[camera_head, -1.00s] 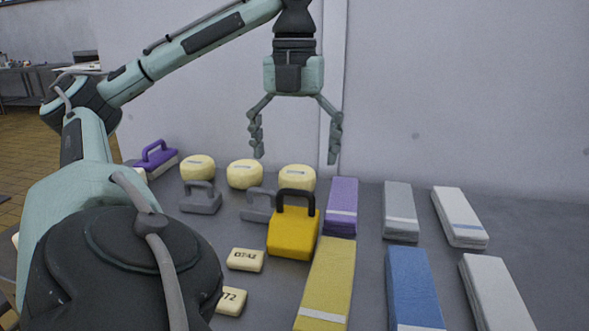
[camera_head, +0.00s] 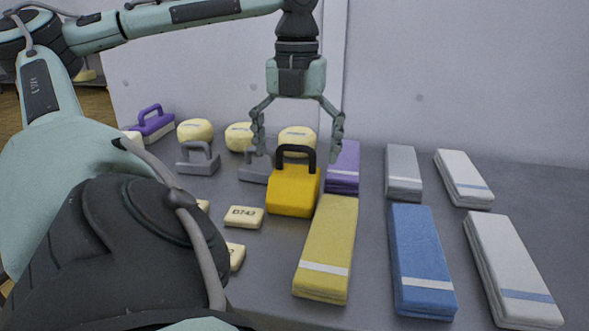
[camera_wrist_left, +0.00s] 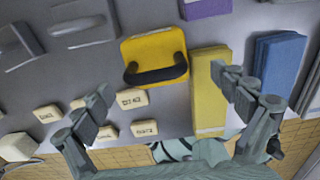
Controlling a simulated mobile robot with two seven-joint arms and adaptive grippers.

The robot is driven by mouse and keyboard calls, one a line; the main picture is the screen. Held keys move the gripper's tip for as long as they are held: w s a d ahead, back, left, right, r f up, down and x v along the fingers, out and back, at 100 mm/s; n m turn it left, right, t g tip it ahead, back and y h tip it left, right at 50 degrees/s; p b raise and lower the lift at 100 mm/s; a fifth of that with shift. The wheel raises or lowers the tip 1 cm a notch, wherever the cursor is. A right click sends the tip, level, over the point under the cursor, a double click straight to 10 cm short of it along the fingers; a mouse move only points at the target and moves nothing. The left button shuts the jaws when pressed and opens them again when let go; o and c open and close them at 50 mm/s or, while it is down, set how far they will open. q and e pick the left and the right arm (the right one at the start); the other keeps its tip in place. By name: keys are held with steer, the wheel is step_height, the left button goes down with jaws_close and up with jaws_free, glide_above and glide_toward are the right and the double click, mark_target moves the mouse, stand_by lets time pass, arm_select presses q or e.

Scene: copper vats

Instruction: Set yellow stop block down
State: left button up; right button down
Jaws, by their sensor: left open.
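The yellow stop block (camera_head: 293,190) has a black handle and stands upright on the grey table. In the left wrist view the yellow block (camera_wrist_left: 152,50) lies ahead of the fingers, with its handle facing the camera. My left gripper (camera_head: 297,145) is open and empty. It points down and looks to be above or behind the block, with its fingers apart to either side of the handle in the head view. In the left wrist view the open fingers (camera_wrist_left: 165,105) show apart with nothing between them. My right gripper is not in view.
A folded yellow cloth (camera_head: 327,245) lies right in front of the block, and a purple one (camera_head: 343,168) behind it. Blue (camera_head: 420,258), grey and white stacks stand right. Grey handled blocks (camera_head: 198,160), cream tags (camera_head: 243,217) and pale yellow rounds (camera_head: 195,131) are left and behind.

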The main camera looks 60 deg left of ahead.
mark_target(294, 173)
arm_select(q)
step_height(294, 173, down, 4)
steer(key=shift+s+a+b, duration=0.15)
steer(key=shift+b, duration=0.2)
steer(key=c, duration=1.6)
steer(key=shift+c, duration=1.4)
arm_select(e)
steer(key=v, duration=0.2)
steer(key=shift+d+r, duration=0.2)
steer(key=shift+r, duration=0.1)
arm_select(q)
steer(key=shift+r, duration=0.15)
